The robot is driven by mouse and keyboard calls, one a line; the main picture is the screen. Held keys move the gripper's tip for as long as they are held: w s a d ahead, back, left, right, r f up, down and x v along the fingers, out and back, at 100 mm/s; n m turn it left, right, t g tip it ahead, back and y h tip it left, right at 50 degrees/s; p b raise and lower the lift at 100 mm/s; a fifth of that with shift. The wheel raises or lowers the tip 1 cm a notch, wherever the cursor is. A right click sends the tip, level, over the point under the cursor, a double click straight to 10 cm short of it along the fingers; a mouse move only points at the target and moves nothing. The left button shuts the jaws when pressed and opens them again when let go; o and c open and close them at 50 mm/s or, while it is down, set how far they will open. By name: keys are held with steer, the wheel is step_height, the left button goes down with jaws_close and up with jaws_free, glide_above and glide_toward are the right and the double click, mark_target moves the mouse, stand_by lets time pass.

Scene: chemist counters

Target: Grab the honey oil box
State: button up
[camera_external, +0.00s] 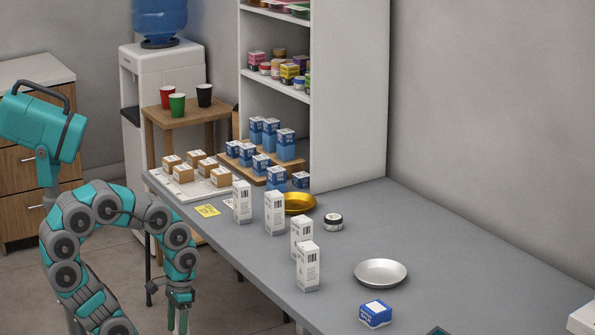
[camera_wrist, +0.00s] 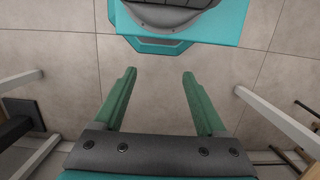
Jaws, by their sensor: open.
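I cannot read any label well enough to tell which box is the honey oil box. Several tall white boxes (camera_external: 275,213) stand in a row along the counter. Several blue-and-white boxes (camera_external: 286,145) stand on a wooden tray, and small brown boxes (camera_external: 183,173) stand left of them. One blue-and-white box (camera_external: 375,314) lies alone near the front. My gripper (camera_external: 178,322) hangs beside the counter's left edge, pointing down and apart from all boxes. The wrist view shows my gripper (camera_wrist: 159,74) open and empty above the floor.
The grey counter (camera_external: 460,270) also bears a gold bowl (camera_external: 299,203), a dark-lidded jar (camera_external: 333,221), a silver plate (camera_external: 380,272) and a yellow card (camera_external: 207,210). A white shelf (camera_external: 348,100) rises behind. A wooden stand (camera_external: 190,113) with cups is at the back left.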

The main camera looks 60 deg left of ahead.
steer(key=shift+o, duration=0.8)
